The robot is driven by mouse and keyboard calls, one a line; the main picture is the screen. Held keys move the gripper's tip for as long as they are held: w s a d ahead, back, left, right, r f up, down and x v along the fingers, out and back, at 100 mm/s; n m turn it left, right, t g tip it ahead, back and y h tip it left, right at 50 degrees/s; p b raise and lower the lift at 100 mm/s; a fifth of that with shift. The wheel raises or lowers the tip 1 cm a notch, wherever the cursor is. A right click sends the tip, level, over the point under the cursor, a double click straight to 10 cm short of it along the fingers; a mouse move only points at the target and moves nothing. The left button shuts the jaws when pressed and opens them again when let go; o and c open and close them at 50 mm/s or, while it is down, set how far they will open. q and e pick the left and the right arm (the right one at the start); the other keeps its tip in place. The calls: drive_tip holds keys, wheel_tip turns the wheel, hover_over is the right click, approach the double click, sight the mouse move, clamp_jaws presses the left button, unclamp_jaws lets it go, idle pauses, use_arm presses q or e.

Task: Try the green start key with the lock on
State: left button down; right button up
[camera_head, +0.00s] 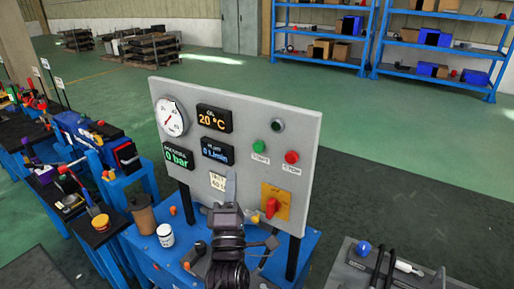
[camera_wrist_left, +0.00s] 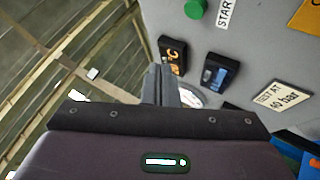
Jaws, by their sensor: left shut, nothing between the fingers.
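The green start key (camera_head: 259,147) is on the upright grey panel (camera_head: 225,115), above a START label. It also shows at the top edge of the left wrist view (camera_wrist_left: 195,8). My left gripper (camera_head: 231,174) is shut and empty in front of the panel, below and left of the key; its closed fingers show in the wrist view (camera_wrist_left: 162,84). I cannot tell whether they touch the panel. A red switch handle (camera_head: 271,206) sits on a yellow plate (camera_head: 284,196) at lower right. A small yellowish thing (camera_head: 255,217) beside it is partly hidden; I cannot tell whether it is the lock.
A red stop key (camera_head: 291,157) and a dark round lamp (camera_head: 278,125) are near the green key. Displays read 20 °C (camera_head: 214,119), 0 bar (camera_head: 178,157) and 0 L/min (camera_head: 217,151).

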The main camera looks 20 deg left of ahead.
use_arm(q)
drive_tip(key=shift+s+a+r+n+y, duration=0.2)
drive_tip(key=shift+s+r+n+y, duration=0.15)
drive_tip(key=shift+r, duration=0.3)
use_arm(e)
drive_tip(key=shift+d, duration=0.15)
drive_tip(key=shift+d, duration=0.15)
use_arm(q)
drive_tip(key=b, duration=0.1)
approach(259, 147)
drive_tip(key=shift+w+a+r, duration=1.7)
drive_tip(key=shift+a+r, duration=0.25)
drive_tip(key=shift+a, duration=0.1)
use_arm(e)
drive_tip(key=shift+f, duration=0.6)
use_arm(q)
drive_tip(key=shift+w+b, duration=0.1)
drive_tip(key=shift+b, duration=0.2)
use_arm(e)
drive_tip(key=shift+f, duration=0.15)
